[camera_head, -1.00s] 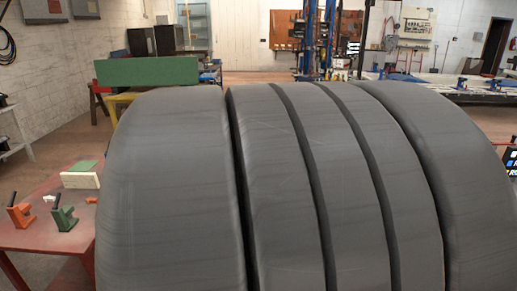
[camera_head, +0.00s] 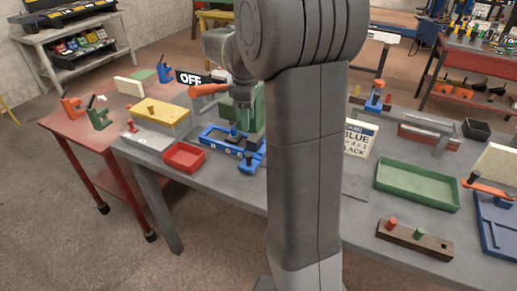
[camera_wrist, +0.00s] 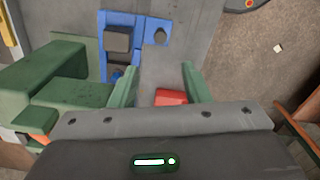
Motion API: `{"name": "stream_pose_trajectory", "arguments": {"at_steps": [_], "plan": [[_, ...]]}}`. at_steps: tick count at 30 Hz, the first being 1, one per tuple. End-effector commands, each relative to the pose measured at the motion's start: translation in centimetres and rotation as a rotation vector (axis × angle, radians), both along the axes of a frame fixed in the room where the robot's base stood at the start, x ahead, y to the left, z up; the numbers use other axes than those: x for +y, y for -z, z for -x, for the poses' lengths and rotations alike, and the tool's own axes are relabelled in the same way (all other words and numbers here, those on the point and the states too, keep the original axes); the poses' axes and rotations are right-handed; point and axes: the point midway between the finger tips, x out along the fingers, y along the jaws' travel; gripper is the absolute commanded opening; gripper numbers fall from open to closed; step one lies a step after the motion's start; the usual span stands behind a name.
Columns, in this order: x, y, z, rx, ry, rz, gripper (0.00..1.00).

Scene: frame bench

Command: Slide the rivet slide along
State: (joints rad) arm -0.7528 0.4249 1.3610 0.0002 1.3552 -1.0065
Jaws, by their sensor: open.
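What looks like the rivet slide is a blue fixture (camera_head: 232,141) with dark blocks, on the grey bench left of my arm. It also shows at the top of the wrist view (camera_wrist: 151,28), with a grey block (camera_wrist: 118,40) on it. I cannot tell for certain which block slides. In the wrist view my gripper (camera_wrist: 157,75) is open and empty, its two green fingers apart beside the blue fixture. In the head view my arm covers much of the gripper. A green tool body (camera_wrist: 45,80) stands left of the fingers, close to the fixture.
A red tray (camera_head: 184,157) lies in front of the fixture. A yellow-topped block (camera_head: 160,113) is to its left. An OFF sign (camera_head: 192,78) stands behind. Right of my arm are a green tray (camera_head: 417,186) and a brown peg block (camera_head: 414,240), with bare bench between them.

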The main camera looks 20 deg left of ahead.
Motion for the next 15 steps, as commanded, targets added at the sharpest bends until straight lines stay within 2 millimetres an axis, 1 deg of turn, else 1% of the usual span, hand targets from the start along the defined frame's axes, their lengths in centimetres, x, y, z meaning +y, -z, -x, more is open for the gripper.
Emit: {"name": "stream_pose_trajectory", "arguments": {"at_steps": [9, 15], "plan": [[-0.2, 6.5, 0.1, 0.004, 0.004, 0.005, 0.43], [-0.2, 10.3, 0.1, 0.002, 0.005, 0.004, 0.43]]}}
